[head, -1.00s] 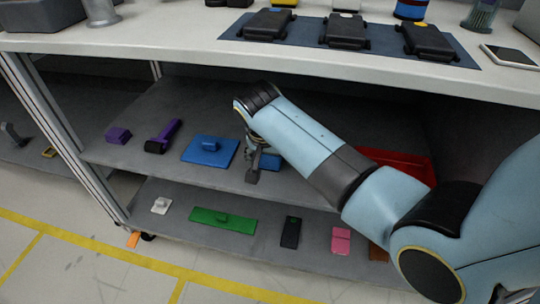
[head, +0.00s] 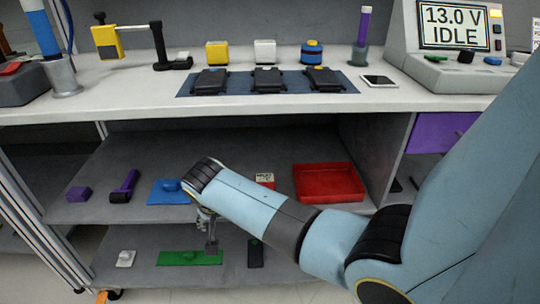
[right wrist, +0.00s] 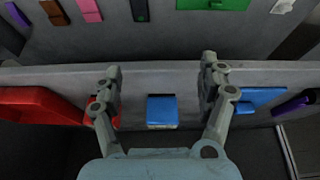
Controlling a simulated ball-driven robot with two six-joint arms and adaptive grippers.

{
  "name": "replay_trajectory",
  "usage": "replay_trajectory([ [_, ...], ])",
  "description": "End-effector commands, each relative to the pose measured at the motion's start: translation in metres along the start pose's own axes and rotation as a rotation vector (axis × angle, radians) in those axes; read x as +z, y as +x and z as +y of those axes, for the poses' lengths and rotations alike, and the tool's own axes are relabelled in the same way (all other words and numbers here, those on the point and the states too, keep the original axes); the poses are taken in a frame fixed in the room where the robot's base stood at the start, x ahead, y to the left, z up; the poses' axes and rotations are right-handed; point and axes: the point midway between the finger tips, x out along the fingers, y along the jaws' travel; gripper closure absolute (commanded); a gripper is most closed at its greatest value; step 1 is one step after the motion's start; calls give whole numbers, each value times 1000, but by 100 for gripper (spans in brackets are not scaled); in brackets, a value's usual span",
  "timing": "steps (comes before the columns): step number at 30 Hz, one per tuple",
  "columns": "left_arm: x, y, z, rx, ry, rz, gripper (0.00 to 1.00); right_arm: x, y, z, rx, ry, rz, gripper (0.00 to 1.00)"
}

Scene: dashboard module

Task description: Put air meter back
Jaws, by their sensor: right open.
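No thing is plainly marked as the air meter. A small red device with a white display face (head: 265,180) stands on the middle shelf, partly hidden by my right arm; I cannot tell if it is the meter. In the right wrist view a red part (right wrist: 100,112) shows behind one finger. My right gripper (head: 211,246) is open and empty, in front of the shelves. In the right wrist view (right wrist: 160,88), a blue block (right wrist: 162,110) lies on the shelf beyond and between the fingers, apart from them. My left gripper is not in view.
The middle shelf holds a red tray (head: 329,182), a blue plate with a handle (head: 166,192) and purple items (head: 125,186). The lower shelf holds a green plate (head: 190,258) and a dark device (head: 255,252). Above, black modules (head: 267,79) lie on a mat on the worktop.

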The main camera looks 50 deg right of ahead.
Motion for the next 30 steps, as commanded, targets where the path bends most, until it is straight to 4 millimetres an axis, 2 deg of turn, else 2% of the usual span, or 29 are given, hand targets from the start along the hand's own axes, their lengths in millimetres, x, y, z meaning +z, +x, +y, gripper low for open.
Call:
replay_trajectory([
  [2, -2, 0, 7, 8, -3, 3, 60, 28, 21, 16, 6, -63, -32, 24],
  [5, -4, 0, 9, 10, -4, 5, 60, 88, 61, 53, -5, -208, -90, 24],
  [8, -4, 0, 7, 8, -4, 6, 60, 170, 100, 111, -30, -385, -161, 24],
  [9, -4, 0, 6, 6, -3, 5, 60, 203, 111, 137, -42, -452, -186, 24],
  [11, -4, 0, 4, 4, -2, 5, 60, 250, 121, 178, -60, -543, -219, 24],
  [12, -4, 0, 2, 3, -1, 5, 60, 278, 125, 204, -71, -596, -238, 24],
  [15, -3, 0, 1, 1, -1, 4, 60, 338, 124, 265, -92, -706, -273, 24],
  [18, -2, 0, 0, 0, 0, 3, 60, 376, 118, 308, -105, -782, -291, 24],
  [21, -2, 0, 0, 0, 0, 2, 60, 396, 112, 332, -111, -823, -298, 24],
  [24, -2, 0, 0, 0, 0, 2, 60, 402, 110, 340, -113, -839, -299, 24],
  [30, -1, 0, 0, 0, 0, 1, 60, 402, 110, 340, -114, -839, -298, 24],
])
